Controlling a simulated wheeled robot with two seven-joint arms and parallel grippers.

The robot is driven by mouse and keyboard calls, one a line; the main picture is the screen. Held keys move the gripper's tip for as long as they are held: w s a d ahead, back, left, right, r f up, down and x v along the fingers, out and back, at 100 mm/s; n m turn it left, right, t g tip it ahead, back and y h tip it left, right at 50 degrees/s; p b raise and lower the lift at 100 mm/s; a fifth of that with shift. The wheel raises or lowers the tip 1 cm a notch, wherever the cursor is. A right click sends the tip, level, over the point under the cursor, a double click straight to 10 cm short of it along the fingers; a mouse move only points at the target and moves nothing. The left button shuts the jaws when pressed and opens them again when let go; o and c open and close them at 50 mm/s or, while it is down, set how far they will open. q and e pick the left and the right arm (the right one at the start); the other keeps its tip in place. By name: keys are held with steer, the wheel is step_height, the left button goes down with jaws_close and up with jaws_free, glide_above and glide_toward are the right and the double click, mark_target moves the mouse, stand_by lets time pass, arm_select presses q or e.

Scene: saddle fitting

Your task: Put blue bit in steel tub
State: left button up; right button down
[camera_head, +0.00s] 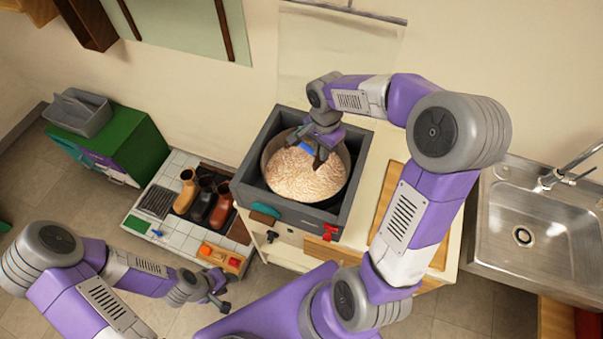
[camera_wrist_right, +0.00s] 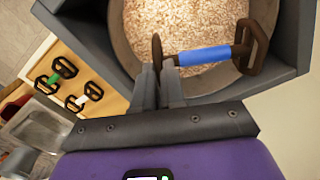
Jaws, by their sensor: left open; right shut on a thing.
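The blue bit (camera_wrist_right: 204,56) has a blue bar with dark brown end pieces. My right gripper (camera_wrist_right: 158,66) is shut on it near one end and holds it over the round grey tub (camera_wrist_right: 122,40), which is filled with pale grain. In the head view the blue bit (camera_head: 305,147) shows as a small blue patch beside my right gripper (camera_head: 319,160), inside the outline of the tub (camera_head: 266,157). I cannot tell whether the bit touches the grain. My left gripper (camera_head: 218,294) is open and empty, low at the left, away from the tub.
A dark grey square crate (camera_head: 253,150) surrounds the tub. In the wrist view, bits with green (camera_wrist_right: 53,77) and white (camera_wrist_right: 84,98) bars lie on a wooden board. A sink (camera_head: 520,215) is at the right. Boots (camera_head: 203,200) stand on a tray at the left.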

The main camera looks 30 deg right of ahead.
steer(key=shift+w+f, duration=0.1)
steer(key=shift+f, duration=0.3)
steer(key=b, duration=0.1)
glide_above(318, 183)
step_height(318, 183, down, 10)
steer(key=shift+a+r, duration=0.1)
steer(key=shift+r, duration=0.1)
steer(key=shift+f, duration=0.25)
steer(key=shift+f+b, duration=0.15)
steer(key=shift+b, duration=0.2)
steer(key=c, duration=1.2)
jaws_free()
